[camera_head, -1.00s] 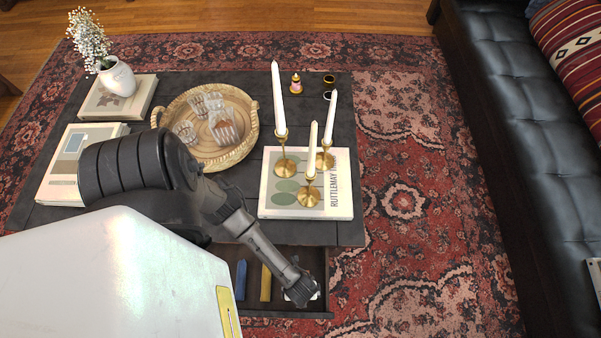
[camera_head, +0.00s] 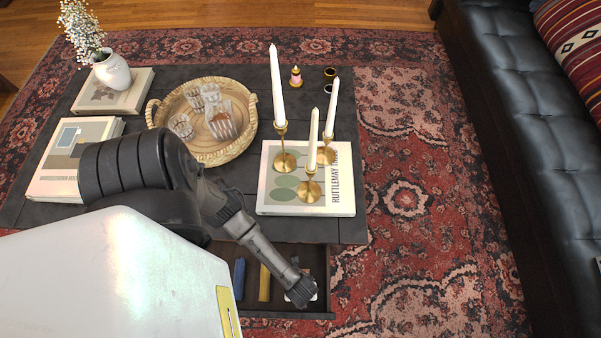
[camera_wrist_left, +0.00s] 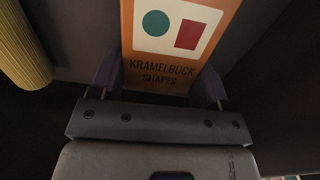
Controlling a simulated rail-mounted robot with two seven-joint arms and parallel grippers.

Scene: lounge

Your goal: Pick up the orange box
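The orange box (camera_wrist_left: 170,65) fills the top middle of the left wrist view, with a white panel, a green circle, a red square and the words KRAMELBUCK SHAPES. My left gripper (camera_wrist_left: 162,82) has one finger on each side of it, close against its edges. I cannot tell whether the fingers press on it. In the head view my left gripper (camera_head: 301,292) points down into the open drawer (camera_head: 318,262) of the dark coffee table (camera_head: 345,120) and hides most of what is under it. My right gripper is not in view.
A yellow item (camera_head: 264,283) and a blue item (camera_head: 239,276) lie in the drawer beside the gripper. Above on the table are a book (camera_head: 335,205) with brass candlesticks (camera_head: 309,190) and a wicker tray (camera_head: 250,135) with glasses. A black sofa (camera_head: 520,130) stands right.

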